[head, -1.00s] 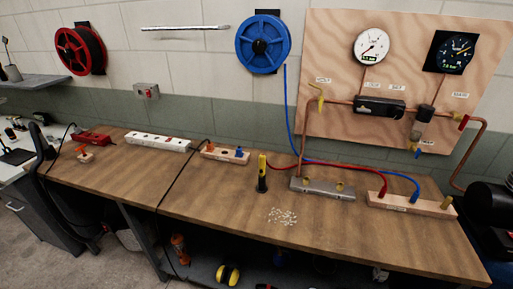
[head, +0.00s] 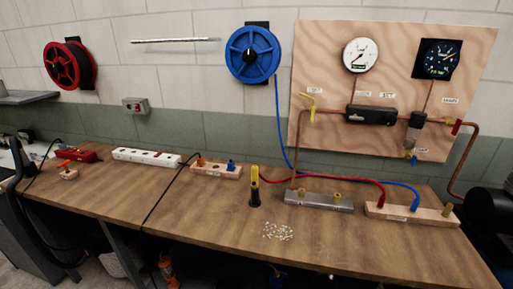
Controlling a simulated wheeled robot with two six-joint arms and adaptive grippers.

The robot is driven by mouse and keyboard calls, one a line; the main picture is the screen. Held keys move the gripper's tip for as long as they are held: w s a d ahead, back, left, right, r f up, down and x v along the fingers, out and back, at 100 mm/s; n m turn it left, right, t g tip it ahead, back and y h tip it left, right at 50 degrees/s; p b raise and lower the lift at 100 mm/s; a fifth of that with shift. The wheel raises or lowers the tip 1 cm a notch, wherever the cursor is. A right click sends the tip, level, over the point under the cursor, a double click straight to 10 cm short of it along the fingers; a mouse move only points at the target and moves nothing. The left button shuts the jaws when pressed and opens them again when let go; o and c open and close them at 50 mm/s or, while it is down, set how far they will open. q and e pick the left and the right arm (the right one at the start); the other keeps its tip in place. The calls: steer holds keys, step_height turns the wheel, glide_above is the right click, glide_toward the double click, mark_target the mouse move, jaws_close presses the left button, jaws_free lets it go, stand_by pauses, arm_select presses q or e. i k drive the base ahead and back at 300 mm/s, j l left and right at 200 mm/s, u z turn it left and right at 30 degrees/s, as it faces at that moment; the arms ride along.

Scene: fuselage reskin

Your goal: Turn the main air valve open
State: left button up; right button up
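The plywood air panel (head: 350,90) stands against the wall at the right. A copper pipe (head: 472,170) runs across it and bends down at the right. A red-handled valve (head: 457,126) sits on the pipe at the panel's right edge, under a small label too small to read surely. A yellow-handled valve (head: 309,99) sits on the pipe's left end. A small blue-handled fitting (head: 412,158) hangs below the filter (head: 415,127). A white gauge (head: 361,55) and a black gauge (head: 441,58) are above. Neither of my grippers is in view.
The wooden bench (head: 110,195) runs below the panel. A metal block (head: 318,200), a wooden hose rack (head: 411,211) with red and blue hoses, and a yellow-black tool (head: 255,187) stand on it. Small pale pieces (head: 278,231) lie in front. A blue reel (head: 253,53) hangs on the wall.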

mark_target(456, 126)
steer(key=z, duration=1.5)
